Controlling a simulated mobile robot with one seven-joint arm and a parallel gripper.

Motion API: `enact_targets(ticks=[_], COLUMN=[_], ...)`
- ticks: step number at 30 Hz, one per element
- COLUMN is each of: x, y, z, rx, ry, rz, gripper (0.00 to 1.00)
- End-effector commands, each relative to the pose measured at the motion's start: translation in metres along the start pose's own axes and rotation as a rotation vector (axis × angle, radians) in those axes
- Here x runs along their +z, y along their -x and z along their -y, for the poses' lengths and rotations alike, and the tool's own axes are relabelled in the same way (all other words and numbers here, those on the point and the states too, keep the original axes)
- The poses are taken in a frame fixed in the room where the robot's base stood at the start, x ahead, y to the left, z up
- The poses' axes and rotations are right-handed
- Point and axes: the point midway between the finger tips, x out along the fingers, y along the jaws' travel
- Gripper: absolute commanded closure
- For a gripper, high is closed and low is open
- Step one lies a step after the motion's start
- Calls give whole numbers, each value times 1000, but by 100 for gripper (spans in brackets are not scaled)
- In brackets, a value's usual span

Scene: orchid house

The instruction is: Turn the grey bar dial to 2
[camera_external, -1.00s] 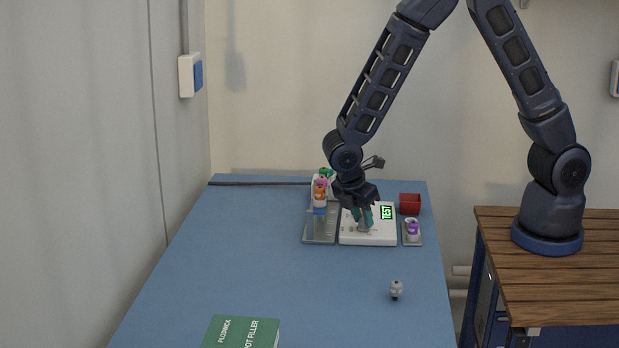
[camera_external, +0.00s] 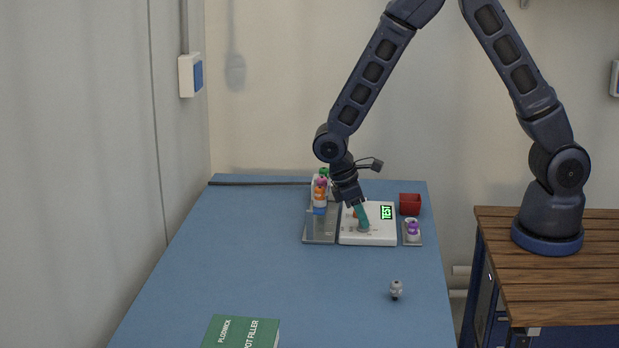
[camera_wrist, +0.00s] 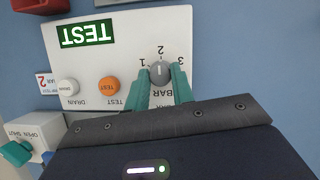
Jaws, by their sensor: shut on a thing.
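The grey bar dial (camera_wrist: 160,72) sits on a white panel (camera_wrist: 128,30) and is marked 1, 2 and 3, upside down in the wrist view. A pale line on the dial appears to point at the 2. My gripper (camera_wrist: 161,82) is shut on the dial, one teal finger on each side. In the external view my gripper (camera_external: 364,228) reaches down onto the white panel (camera_external: 384,236), and its fingers hide most of the dial. The panel's green display (camera_wrist: 87,33) reads TEST.
An orange test button (camera_wrist: 109,87) and a white drain button (camera_wrist: 68,88) are beside the dial. Colourful pieces (camera_external: 320,193) stand at left. A small grey object (camera_external: 396,289) and a green book (camera_external: 243,332) lie in front.

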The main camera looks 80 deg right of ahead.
Motion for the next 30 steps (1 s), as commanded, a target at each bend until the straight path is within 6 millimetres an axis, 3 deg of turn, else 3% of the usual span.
enact_targets(ticks=[17, 18, 20, 30], x=[0, 0, 0, 0], y=[0, 0, 0, 2], z=[-1, -1, 0, 0], rx=[-11, -11, -11, -11], ry=[-28, -28, -27, -27], rz=[0, 0, 0, -1], gripper=[99, 68, 56, 54])
